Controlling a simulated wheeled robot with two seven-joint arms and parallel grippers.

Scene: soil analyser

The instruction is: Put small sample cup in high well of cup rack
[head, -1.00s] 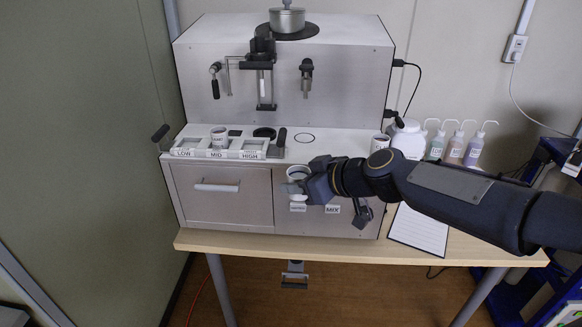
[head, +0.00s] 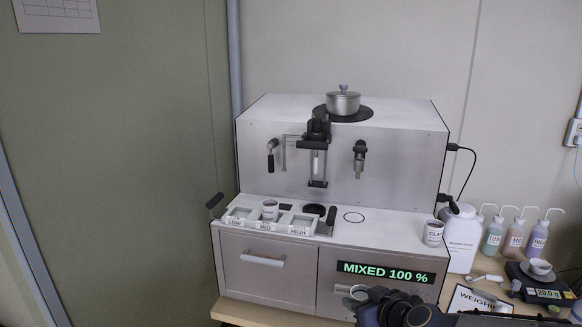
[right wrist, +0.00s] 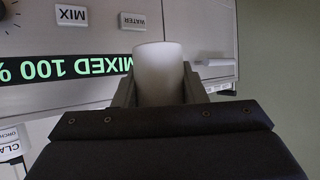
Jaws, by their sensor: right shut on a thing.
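The small sample cup (right wrist: 160,72) is plain white and sits between the fingers of my right gripper (right wrist: 160,92), which is shut on it in the right wrist view. In the head view that gripper (head: 368,298) is at the bottom edge, in front of the machine's front panel, with the cup only partly visible (head: 358,291). The white cup rack (head: 268,232) stands on the machine's ledge, with wells labelled LOW, MID and HIGH. The HIGH well (head: 301,220) looks empty. My left gripper is not in view.
The analyser (head: 345,150) rises behind the rack. A CLAY-like labelled cup (head: 433,233) stands at the ledge's right end. The display (head: 386,272) reads MIXED 100 %. Bottles (head: 495,234) and a scale with a small cup (head: 541,267) are at right. A dark handle (head: 332,216) stands right of the rack.

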